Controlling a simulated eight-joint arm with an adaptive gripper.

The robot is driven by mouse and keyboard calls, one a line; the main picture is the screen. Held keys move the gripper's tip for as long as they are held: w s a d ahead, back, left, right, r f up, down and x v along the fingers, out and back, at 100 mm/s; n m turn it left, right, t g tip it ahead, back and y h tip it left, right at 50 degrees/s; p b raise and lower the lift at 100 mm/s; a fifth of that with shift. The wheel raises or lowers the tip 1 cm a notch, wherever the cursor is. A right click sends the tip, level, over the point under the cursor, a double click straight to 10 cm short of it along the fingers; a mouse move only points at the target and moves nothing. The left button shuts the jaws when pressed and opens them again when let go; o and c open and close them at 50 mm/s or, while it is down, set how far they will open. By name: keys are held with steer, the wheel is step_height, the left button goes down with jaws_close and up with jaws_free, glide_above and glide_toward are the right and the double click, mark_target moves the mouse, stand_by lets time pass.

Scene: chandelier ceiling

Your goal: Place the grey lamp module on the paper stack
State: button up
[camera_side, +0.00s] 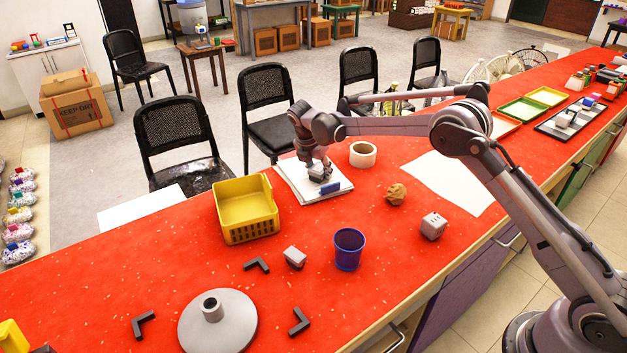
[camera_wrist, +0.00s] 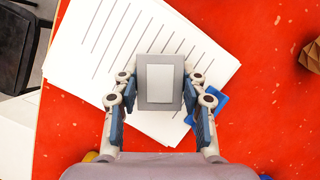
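The grey lamp module (camera_wrist: 160,82), a square grey block with a paler panel on top, is between the fingers of my gripper (camera_wrist: 160,95) in the wrist view. The fingers are drawn in along its left and right sides and seem to touch it. In the side view my gripper (camera_side: 320,173) points down over the paper stack (camera_side: 297,184), with the module low at its fingertips. The white, lined stack also shows in the wrist view (camera_wrist: 85,75). I cannot tell whether the module's underside touches the paper.
A blue block (camera_side: 331,188) lies at the stack's near edge. A yellow basket (camera_side: 246,210) stands left, a tape roll (camera_side: 363,155) and crumpled brown paper (camera_side: 396,194) right. A blue cup (camera_side: 349,249) and grey blocks (camera_side: 294,257) (camera_side: 433,227) stand nearer.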

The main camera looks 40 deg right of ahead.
steer(key=o, duration=0.4)
steer(key=shift+c, duration=0.2)
steer(key=shift+r, duration=0.1)
steer(key=v, duration=1.1)
steer(key=s+d+r+m+t+y, duration=0.1)
steer(key=s+r+m, duration=0.5)
steer(key=s+r, duration=0.2)
steer(key=s+d+r+m+t+y, duration=0.1)
steer(key=s+r+m+y, duration=0.3)
steer(key=s, duration=0.6)
steer(key=s+f+m+t, duration=0.1)
steer(key=s+f+m, duration=0.3)
steer(key=s+m, duration=0.2)
steer(key=s+f+m+t, duration=0.2)
steer(key=s+f+m, duration=0.2)
steer(key=s, duration=0.7)
steer(key=shift+f+m+h, duration=0.15)
steer(key=shift+m+h, duration=0.25)
steer(key=shift+m, duration=0.8)
